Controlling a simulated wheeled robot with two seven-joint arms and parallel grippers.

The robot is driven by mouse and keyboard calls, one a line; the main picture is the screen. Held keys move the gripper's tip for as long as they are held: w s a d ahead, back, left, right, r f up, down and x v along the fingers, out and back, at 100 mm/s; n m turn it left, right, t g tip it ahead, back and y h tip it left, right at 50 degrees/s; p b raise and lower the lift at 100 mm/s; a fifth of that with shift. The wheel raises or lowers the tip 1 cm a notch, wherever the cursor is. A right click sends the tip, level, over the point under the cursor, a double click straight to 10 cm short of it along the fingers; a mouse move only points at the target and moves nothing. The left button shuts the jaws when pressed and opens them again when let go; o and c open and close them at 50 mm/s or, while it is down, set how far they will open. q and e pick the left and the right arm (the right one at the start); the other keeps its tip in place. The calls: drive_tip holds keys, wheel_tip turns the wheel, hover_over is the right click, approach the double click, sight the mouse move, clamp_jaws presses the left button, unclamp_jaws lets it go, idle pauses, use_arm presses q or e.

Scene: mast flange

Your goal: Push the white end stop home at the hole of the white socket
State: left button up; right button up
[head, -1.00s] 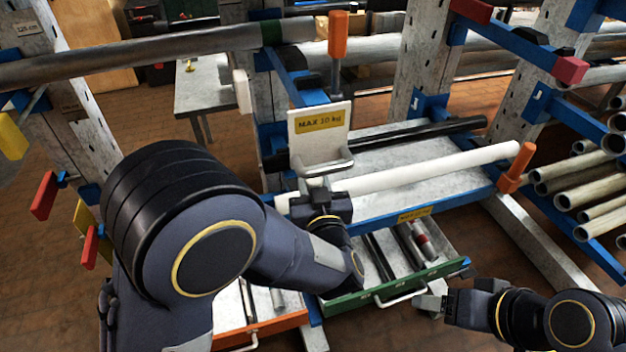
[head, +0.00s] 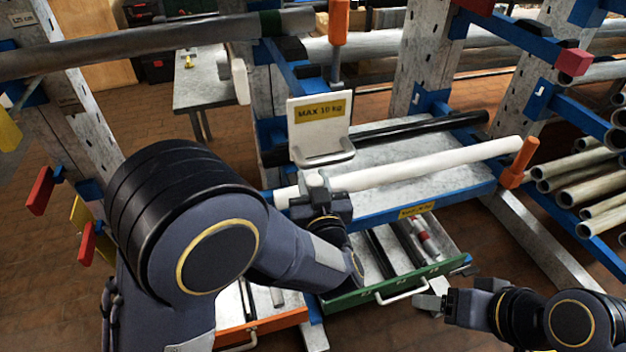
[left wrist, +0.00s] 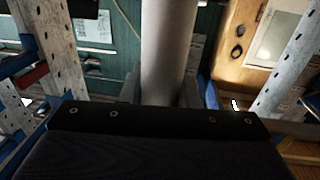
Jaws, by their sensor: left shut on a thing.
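My left gripper (head: 318,185) is at the front of the rack, just below a white plate. In the left wrist view the cylinder stands upright between the fingers and runs out of the top edge.
An orange stop (head: 518,165) stands at the blue arm's right end, and another orange stop (head: 338,25) is above the white plate. A green drawer (head: 400,285) is open below. Steel pipes (head: 580,185) fill the right side.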

use_arm(q)
drive_tip(key=shift+f+b, duration=1.5)
drive_tip(key=shift+f, duration=0.35)
drive_tip(key=o, duration=1.1)
drive_tip(key=s, duration=0.2)
drive_tip(key=s+d, duration=0.1)
drive_tip(key=s, duration=0.4)
drive_tip(key=shift+s+d+b, duration=0.2)
drive_tip(key=shift+s+b, duration=0.1)
drive_tip(key=shift+s, duration=0.05)
